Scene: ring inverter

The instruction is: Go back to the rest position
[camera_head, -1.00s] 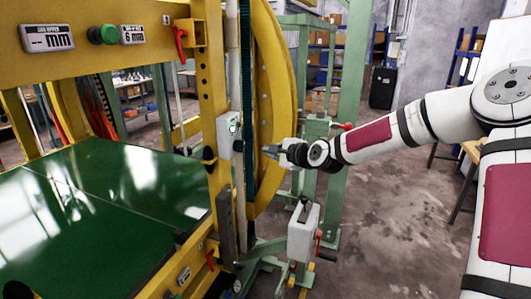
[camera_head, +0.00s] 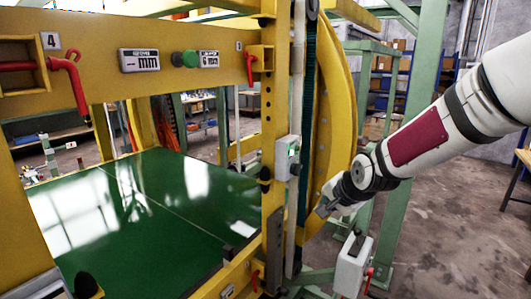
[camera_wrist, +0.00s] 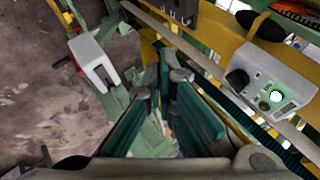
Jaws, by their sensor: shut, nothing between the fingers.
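My gripper (camera_head: 324,208) is at the end of my white arm, right of the yellow machine frame and in front of the curved yellow ring (camera_head: 335,110). It sits lower than the small grey control box (camera_head: 285,158) and to its right. In the wrist view my gripper (camera_wrist: 160,95) shows two teal-padded fingers pointing away, with nothing held between them. The control box, with a lit green button, also shows at the right of the wrist view (camera_wrist: 268,85).
A white box (camera_head: 350,268) with a red lever stands below my gripper. Left is the green machine bed (camera_head: 150,205) under a yellow beam (camera_head: 150,60) with red handles. A green post (camera_head: 425,110) stands behind my arm. The concrete floor at right is mostly clear.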

